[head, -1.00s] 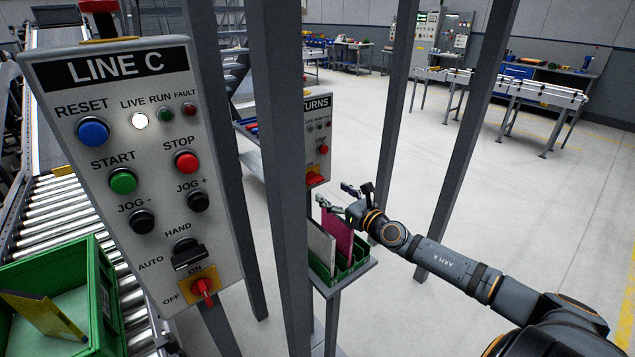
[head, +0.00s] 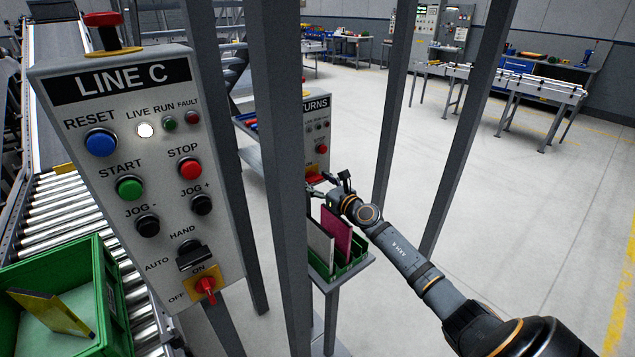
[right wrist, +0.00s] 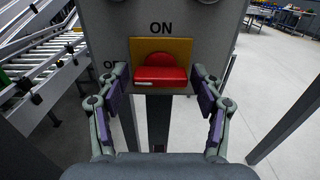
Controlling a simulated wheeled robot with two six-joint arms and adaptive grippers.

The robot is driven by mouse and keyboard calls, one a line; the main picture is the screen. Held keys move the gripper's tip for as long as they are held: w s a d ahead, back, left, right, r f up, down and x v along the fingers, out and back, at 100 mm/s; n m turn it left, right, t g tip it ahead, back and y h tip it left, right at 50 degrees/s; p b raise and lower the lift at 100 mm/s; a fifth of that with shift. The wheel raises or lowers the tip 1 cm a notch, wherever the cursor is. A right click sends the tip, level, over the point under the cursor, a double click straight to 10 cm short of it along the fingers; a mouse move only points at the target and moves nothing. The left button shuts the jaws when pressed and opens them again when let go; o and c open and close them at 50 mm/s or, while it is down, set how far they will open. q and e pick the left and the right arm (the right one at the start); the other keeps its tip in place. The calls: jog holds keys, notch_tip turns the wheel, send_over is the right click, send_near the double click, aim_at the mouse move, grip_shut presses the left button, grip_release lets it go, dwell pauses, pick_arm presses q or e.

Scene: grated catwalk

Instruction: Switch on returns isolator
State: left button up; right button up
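The returns isolator shows in the right wrist view as a red handle (right wrist: 160,76) on a yellow plate (right wrist: 177,47). Its handle lies level, with a white mark at its left end. "ON" is printed above the plate, and a partly hidden label starting with "O" is at its left. In the head view the isolator (head: 314,170) is low on the returns panel (head: 317,118), partly behind a post. My right gripper (right wrist: 159,92) is open and empty, its fingers at either side of and just short of the handle. My left gripper is not in view.
The LINE C panel (head: 140,170) stands nearer at left, with its own red isolator (head: 206,287). Grey posts (head: 279,170) stand between. A small rack (head: 350,262) holding upright boards sits below my right gripper. Open floor lies to the right.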

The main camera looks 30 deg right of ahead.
jog(key=c, duration=0.7)
jog(key=shift+c, duration=0.2)
jog(key=shift+m, duration=0.3)
jog(key=m+p, duration=0.1)
jog(key=m, duration=0.2)
jog(key=shift+m+p, duration=0.35)
jog(key=shift+m, duration=0.05)
jog(key=m+p, duration=0.1)
jog(key=m, duration=0.3)
jog(key=shift+d+p, duration=0.1)
jog(key=shift+p, duration=0.2)
jog(key=m+p, duration=0.2)
jog(key=m, duration=0.3)
jog(key=shift+f+m+p, duration=0.15)
jog(key=shift+m+p, duration=0.8)
jog(key=shift+m, duration=1.35)
